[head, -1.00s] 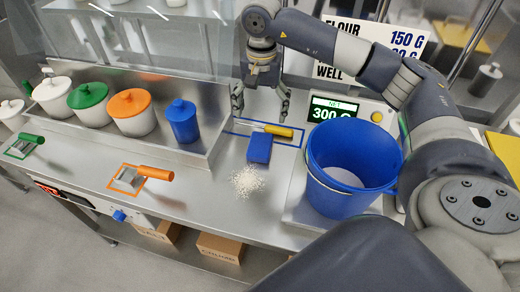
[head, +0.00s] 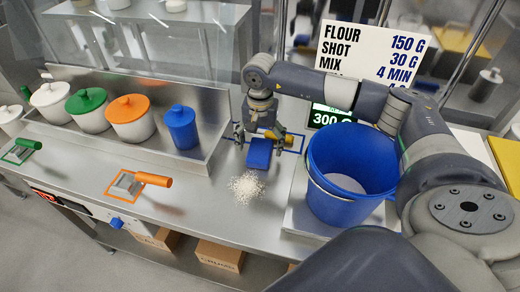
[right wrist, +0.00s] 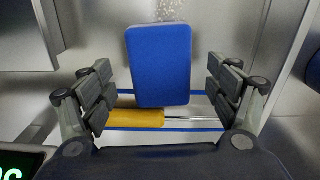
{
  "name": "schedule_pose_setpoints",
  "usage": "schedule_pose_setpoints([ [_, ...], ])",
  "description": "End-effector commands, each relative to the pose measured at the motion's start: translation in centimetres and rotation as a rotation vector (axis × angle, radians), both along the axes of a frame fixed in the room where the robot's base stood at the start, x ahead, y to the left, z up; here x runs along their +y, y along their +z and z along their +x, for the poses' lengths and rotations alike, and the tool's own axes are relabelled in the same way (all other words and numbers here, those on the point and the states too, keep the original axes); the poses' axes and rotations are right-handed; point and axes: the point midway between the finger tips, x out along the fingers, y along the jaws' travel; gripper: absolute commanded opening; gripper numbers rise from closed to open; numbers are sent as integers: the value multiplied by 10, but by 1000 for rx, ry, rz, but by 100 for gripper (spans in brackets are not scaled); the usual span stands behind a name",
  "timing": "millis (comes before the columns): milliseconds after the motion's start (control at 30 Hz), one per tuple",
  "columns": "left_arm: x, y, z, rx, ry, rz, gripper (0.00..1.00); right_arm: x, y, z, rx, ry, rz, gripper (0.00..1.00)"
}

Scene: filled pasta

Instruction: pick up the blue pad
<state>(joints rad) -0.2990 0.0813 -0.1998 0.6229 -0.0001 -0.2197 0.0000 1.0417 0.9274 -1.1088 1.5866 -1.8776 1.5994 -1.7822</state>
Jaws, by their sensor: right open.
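The blue pad (head: 259,153) lies on the steel counter inside or at the edge of a blue outlined area, just behind a pile of white powder. In the right wrist view the pad (right wrist: 159,65) sits between the two fingers, with a gap on each side. My right gripper (head: 260,137) is open and empty, low over the pad; its fingers also show in the right wrist view (right wrist: 160,92). A yellow-handled tool (right wrist: 135,117) lies beside the pad, under the gripper. My left gripper is not in view.
A blue bucket (head: 325,195) stands on the scale to the right. White powder (head: 246,187) lies in front of the pad. A blue lidded jar (head: 183,128) stands to the left. An orange-handled scraper (head: 150,179) lies on the counter, which is clear between.

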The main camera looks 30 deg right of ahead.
Motion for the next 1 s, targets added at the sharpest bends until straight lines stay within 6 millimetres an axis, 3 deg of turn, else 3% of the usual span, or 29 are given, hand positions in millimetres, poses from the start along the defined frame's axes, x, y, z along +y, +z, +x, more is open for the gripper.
schedule_pose_setpoints([
  [33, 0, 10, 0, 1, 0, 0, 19, 0, -4, 1, 5, -1, -1, 82],
  [200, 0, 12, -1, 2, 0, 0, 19, 0, -24, 1, 1, 0, -1, 82],
  [433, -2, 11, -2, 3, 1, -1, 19, 0, -28, 2, -1, 1, 0, 82],
  [467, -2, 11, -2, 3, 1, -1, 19, 0, -27, 1, -1, 1, -1, 79],
  [667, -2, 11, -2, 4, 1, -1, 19, 0, -27, 1, -1, 1, -1, 35],
  [1000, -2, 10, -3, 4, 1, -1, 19, 0, -26, 2, -1, 0, 0, 34],
])
